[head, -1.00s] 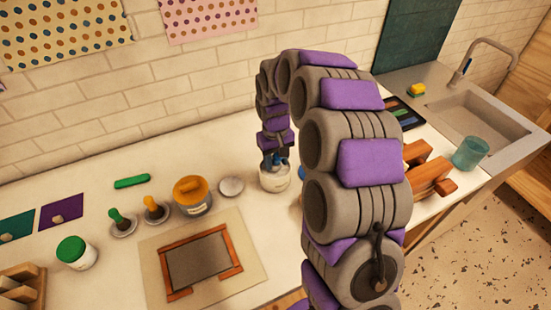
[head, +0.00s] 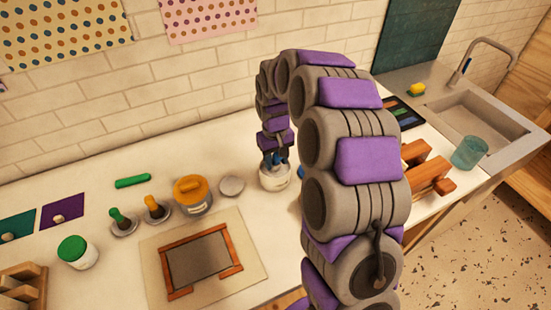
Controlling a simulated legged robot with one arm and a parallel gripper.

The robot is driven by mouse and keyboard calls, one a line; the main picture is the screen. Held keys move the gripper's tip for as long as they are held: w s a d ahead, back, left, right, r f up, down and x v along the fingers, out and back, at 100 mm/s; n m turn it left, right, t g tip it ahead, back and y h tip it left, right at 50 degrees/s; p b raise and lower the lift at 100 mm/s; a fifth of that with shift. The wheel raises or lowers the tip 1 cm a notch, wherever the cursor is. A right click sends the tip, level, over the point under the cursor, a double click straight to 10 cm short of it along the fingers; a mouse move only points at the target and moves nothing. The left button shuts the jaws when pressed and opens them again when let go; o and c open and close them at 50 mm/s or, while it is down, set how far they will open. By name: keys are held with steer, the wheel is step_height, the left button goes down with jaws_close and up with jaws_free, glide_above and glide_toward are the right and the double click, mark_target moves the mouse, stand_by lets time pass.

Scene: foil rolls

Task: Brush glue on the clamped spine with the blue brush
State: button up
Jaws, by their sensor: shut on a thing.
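My gripper (head: 273,160) is at the far end of my arm, pointing down over the mouth of a white jar (head: 274,181). It is shut on a small blue piece, which looks like the blue brush (head: 277,160). The lower end of the brush is hidden in or behind the jar. The wooden clamp (head: 432,172) stands at the right of the counter, partly covered by my arm. The spine in it cannot be made out from here.
A green-handled brush (head: 117,216) and an orange-handled brush (head: 152,205) stand on the left. A framed board (head: 200,257) lies in front. The sink (head: 478,122) and a teal cup (head: 469,152) are right.

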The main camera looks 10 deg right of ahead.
steer(key=shift+r+p, duration=1.8)
steer(key=shift+r, duration=1.7)
steer(key=shift+f, duration=0.15)
